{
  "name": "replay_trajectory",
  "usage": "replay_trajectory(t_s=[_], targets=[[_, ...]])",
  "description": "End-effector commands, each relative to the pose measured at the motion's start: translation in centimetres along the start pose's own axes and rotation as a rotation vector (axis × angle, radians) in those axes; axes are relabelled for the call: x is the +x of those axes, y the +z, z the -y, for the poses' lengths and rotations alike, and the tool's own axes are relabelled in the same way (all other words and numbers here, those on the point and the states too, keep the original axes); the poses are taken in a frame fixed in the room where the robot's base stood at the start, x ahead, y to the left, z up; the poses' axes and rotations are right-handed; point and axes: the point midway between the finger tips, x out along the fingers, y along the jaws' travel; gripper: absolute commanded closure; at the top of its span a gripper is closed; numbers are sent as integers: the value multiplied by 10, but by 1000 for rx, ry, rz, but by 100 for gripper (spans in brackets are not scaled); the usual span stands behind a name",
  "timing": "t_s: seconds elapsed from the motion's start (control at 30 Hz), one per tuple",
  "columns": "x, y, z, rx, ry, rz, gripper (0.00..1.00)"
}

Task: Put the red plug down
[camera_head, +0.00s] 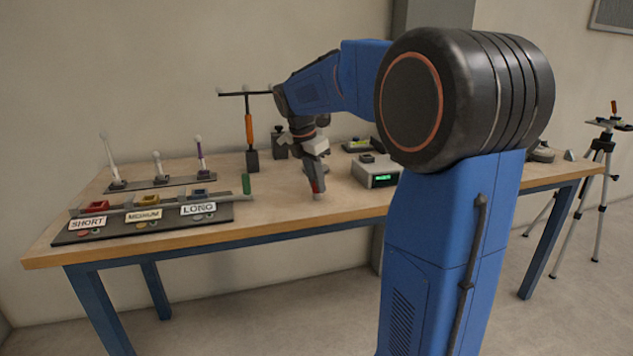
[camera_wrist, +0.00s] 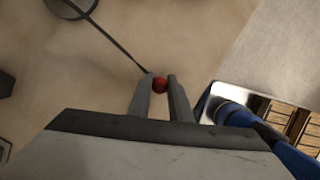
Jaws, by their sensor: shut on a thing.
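The red plug (camera_wrist: 160,84) shows as a small red ball between the two fingertips in the wrist view. My gripper (camera_wrist: 158,88) is shut on it. In the head view my gripper (camera_head: 318,190) points down over the bare middle of the wooden table, near its front edge. A bit of red shows at the fingertips there, with a pale tip just below, close to the tabletop. I cannot tell whether the plug touches the table.
A dark board (camera_head: 75,236) with trays labelled SHORT, MEDIUM and LONG lies at the left. A rack (camera_head: 150,188) with upright rods stands behind it. A grey box with a green display (camera_head: 376,172) stands right of my gripper. Bare tabletop (camera_head: 270,205) lies between.

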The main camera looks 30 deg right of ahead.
Motion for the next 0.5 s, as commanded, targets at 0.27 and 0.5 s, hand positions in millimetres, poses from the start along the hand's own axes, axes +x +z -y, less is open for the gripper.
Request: replay_trajectory(t_s=[0.27,0.5], targets=[[3,-1,0,0,1,0,72],[2,-1,0,0,0,0,63]])
